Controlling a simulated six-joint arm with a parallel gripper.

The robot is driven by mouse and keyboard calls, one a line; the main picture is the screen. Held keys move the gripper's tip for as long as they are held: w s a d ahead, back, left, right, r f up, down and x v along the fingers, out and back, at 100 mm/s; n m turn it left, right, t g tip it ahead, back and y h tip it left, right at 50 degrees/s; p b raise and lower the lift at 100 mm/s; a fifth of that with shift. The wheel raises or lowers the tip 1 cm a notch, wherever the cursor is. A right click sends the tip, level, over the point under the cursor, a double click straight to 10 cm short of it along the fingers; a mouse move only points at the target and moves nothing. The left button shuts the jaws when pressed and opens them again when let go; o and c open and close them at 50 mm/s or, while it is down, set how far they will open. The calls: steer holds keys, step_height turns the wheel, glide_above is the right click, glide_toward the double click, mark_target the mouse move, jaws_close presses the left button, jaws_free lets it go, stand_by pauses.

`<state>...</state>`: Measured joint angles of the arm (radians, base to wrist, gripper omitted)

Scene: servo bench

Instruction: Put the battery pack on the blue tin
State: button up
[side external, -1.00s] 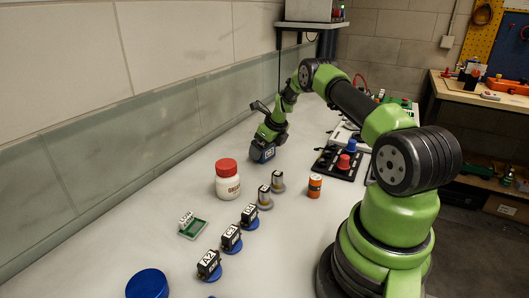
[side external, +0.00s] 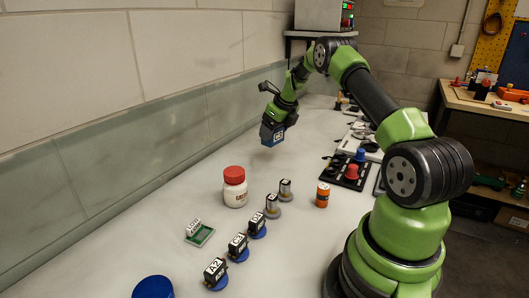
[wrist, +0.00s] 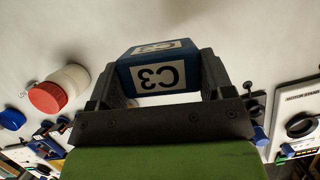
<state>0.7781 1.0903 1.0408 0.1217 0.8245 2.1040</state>
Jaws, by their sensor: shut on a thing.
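The battery pack, a blue block with a white C3 label (wrist: 158,72), is between the two fingers of my gripper (wrist: 160,66) in the wrist view. In the side view the pack (side external: 271,136) hangs below my gripper (side external: 275,124), above the far part of the bench and clear of its surface. The blue tin (side external: 153,287) is at the bottom edge of the side view, partly cut off, with a bare top. A blue round top at the left edge of the wrist view (wrist: 12,119) looks like the tin. My gripper is far from it.
Between pack and tin stand a red-lidded white bottle (side external: 235,190), a green board with a label (side external: 200,235), and several small black servos on blue discs (side external: 238,247). An orange cylinder (side external: 322,195) and a black panel with knobs (side external: 345,172) lie to the right.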

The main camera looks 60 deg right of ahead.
steer(key=shift+r, duration=0.75)
steer(key=shift+w+a, duration=0.1)
steer(key=shift+a, duration=0.05)
steer(key=w+a+n+y, duration=0.2)
steer(key=w+a+n, duration=0.25)
steer(key=a, duration=0.65)
steer(key=n+g+y, duration=0.3)
steer(key=n+g, duration=0.2)
steer(key=n, duration=1.1)
glide_above(154, 289)
steer(key=shift+m, duration=0.25)
steer(key=shift+f, duration=3.2)
steer(key=shift+f, duration=0.15)
